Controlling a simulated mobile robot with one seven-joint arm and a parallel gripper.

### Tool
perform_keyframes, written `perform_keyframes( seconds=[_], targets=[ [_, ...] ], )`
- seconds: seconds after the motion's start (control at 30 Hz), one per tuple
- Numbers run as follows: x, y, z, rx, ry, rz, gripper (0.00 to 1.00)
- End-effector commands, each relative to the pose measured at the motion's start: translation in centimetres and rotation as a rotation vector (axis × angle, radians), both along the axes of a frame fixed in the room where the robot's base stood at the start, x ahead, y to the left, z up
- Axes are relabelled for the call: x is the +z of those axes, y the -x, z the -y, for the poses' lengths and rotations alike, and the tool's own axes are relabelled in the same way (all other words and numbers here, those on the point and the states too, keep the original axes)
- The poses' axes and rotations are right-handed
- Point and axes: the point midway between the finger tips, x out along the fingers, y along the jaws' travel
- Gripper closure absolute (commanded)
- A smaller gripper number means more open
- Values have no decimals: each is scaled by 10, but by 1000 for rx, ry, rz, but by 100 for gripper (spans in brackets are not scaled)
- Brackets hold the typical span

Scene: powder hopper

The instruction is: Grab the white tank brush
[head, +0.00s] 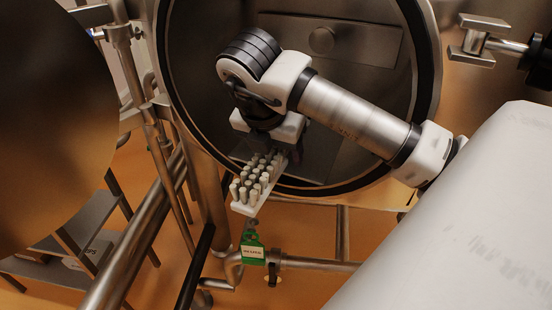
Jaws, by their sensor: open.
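The white tank brush (257,187) is a narrow white block with rows of pale, stubby bristle tufts facing up. It lies at a slant at the lower rim of the round hopper opening, its near end sticking out past the rim. My gripper (270,146) is open and points down over the brush's far end. The gripper's body hides that end. I cannot tell whether the fingers are around the brush or only above it, or whether they touch it.
The round steel opening (420,130) with its dark seal surrounds my gripper. A large round door (55,130) stands open at left. Steel pipes (135,240) and a green labelled tag (253,250) are below. A clamp handle (485,40) juts out at upper right. Grey steps (70,235) stand lower left.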

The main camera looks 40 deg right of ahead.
Motion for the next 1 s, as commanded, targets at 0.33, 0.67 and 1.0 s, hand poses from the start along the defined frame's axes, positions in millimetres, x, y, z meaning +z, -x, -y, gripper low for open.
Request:
perform_keyframes(
  seconds=[0.33,0.67,1.0],
  targets=[
    [0,0,0,-1,0,0,71],
    [1,0,0,-1,0,0,87],
    [50,0,0,-4,3,3,87]
  ],
)
